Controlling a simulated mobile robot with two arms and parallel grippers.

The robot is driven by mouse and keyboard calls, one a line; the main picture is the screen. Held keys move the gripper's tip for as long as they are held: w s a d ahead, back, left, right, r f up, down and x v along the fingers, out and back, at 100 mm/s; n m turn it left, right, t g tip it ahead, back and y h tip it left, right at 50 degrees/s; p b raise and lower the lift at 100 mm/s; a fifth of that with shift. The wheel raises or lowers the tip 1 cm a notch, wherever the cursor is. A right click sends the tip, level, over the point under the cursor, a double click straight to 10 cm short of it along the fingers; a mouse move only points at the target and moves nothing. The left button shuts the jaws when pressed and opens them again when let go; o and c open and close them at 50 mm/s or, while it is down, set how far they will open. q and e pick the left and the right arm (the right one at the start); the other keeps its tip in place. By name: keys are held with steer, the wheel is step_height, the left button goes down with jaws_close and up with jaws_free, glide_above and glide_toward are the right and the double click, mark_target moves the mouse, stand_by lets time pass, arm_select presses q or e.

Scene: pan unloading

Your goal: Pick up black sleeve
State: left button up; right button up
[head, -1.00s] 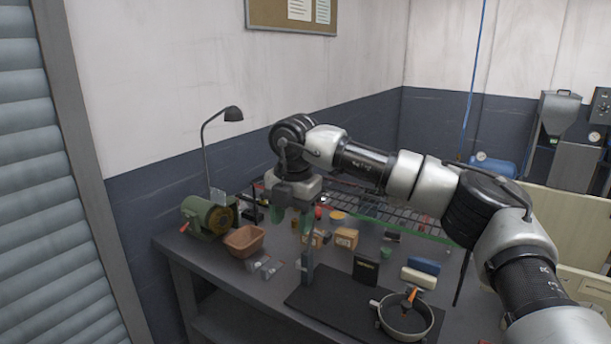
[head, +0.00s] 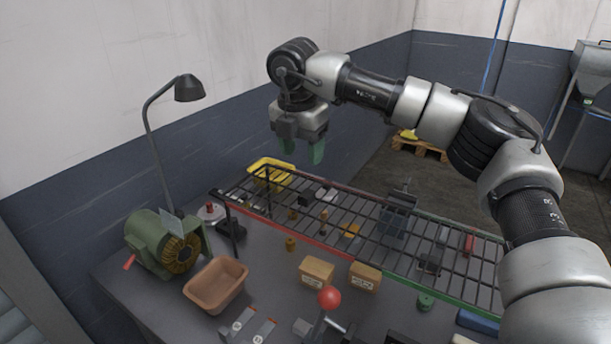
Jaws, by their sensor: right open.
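My right gripper (head: 304,152) is open and empty, with green fingers pointing down, held above the far left part of the wire rack. I cannot tell for sure which thing is the black sleeve. A small dark piece (head: 308,196) lies in the rack below and near the gripper. Another dark piece (head: 430,263) sits further right in the rack. My left gripper is out of view.

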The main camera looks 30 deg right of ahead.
mark_target(307, 193)
steer(key=f, duration=0.2)
steer(key=s+f+p, duration=0.1)
steer(key=f, duration=0.1)
steer(key=shift+f, duration=0.1)
steer(key=shift+w+f+p, duration=0.15)
steer(key=shift+f+p, duration=0.15)
steer(key=f, duration=0.1)
steer(key=f+p, duration=0.1)
steer(key=f, duration=0.1)
steer(key=f+p, duration=0.1)
steer(key=shift+d+f, duration=0.15)
steer(key=shift+d, duration=0.2)
steer(key=shift+f, duration=0.3)
steer(key=shift+w+d+f, duration=0.1)
steer(key=shift+f, duration=0.05)
steer(key=shift+c, duration=0.3)
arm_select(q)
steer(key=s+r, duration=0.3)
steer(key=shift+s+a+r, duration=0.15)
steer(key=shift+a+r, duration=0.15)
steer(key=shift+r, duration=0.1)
arm_select(e)
jaws_close()
